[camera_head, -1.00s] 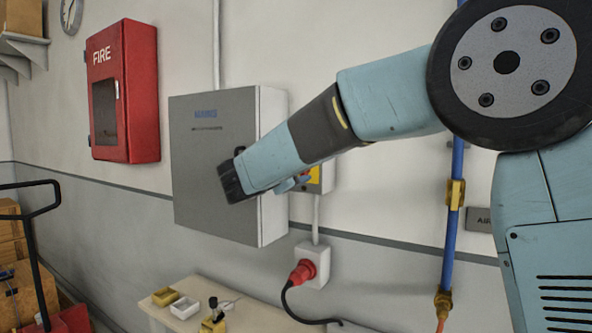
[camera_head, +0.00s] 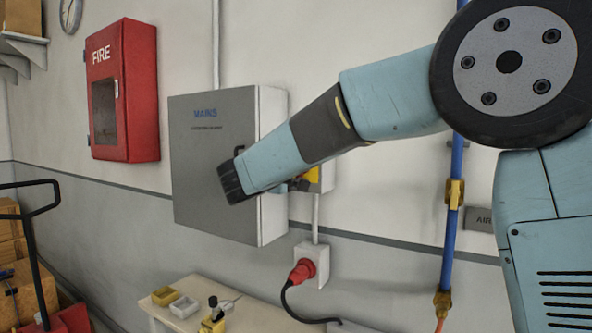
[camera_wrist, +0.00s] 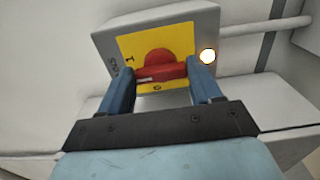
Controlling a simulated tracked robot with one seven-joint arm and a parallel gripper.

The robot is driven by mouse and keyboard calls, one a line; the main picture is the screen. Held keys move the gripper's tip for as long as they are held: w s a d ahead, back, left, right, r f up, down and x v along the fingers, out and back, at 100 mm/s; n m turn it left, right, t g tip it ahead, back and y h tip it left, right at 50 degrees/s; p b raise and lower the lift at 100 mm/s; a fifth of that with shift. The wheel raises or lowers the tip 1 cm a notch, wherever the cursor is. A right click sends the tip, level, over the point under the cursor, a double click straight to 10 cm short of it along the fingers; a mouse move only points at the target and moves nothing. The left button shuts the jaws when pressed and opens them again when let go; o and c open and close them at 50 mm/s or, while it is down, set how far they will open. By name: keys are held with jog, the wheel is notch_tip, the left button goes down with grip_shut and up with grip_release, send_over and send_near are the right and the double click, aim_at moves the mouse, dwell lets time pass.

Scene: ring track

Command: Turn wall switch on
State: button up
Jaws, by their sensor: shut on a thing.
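The wall switch is a grey box (camera_wrist: 209,24) with a yellow plate (camera_wrist: 128,45) and a red rotary handle (camera_wrist: 160,62). In the wrist view, the handle's grip bar lies roughly crosswise between the two blue fingers of my gripper (camera_wrist: 161,74), which is shut on it. An "I" mark shows at the plate's left and a "0" mark below the handle. A round lamp (camera_wrist: 208,56) right of the plate glows pale. In the head view, the switch box (camera_head: 327,178) is mostly hidden behind the grey cabinet and my wrist; the handle is hidden there.
A grey MAINS cabinet (camera_head: 205,155) stands out from the wall close beside my wrist. A red FIRE box (camera_head: 140,90) hangs further left. Below are a socket with a red plug (camera_head: 304,272) and a small table (camera_head: 185,320). A blue pipe (camera_head: 456,170) runs at right.

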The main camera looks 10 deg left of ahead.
jog(key=shift+f, duration=0.35)
jog(key=o, duration=1.1)
jog(key=shift+r, duration=0.2)
jog(key=shift+c, duration=0.2)
jog(key=v, duration=1.3)
jog(key=shift+s, duration=0.35)
